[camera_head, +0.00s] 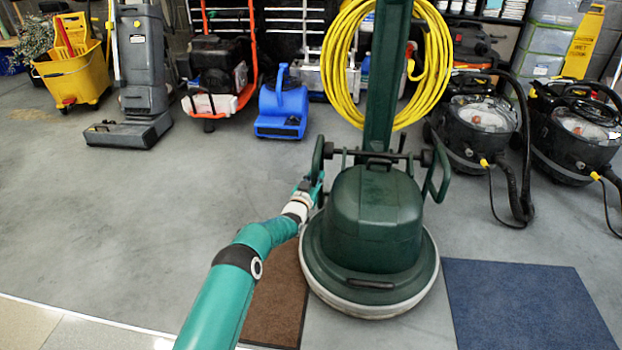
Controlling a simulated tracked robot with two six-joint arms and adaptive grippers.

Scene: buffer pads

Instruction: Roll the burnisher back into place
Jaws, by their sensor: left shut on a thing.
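The burnisher (372,225) is a dark green floor machine with a round base and an upright column. It stands upright at the centre of the head view, with a coiled yellow cord (437,62) hung on its column. My left gripper (318,186) is at the burnisher's left side and is shut on a dark green side handle there. The fingertips are small in the picture and partly hidden against the machine. My right gripper does not show.
A brown mat (277,298) lies left of the burnisher's base and a blue mat (527,305) lies right. Behind stand a yellow mop bucket (75,72), a grey upright machine (142,60), a blue blower (282,108) and black vacuums (478,125). Grey floor at left is clear.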

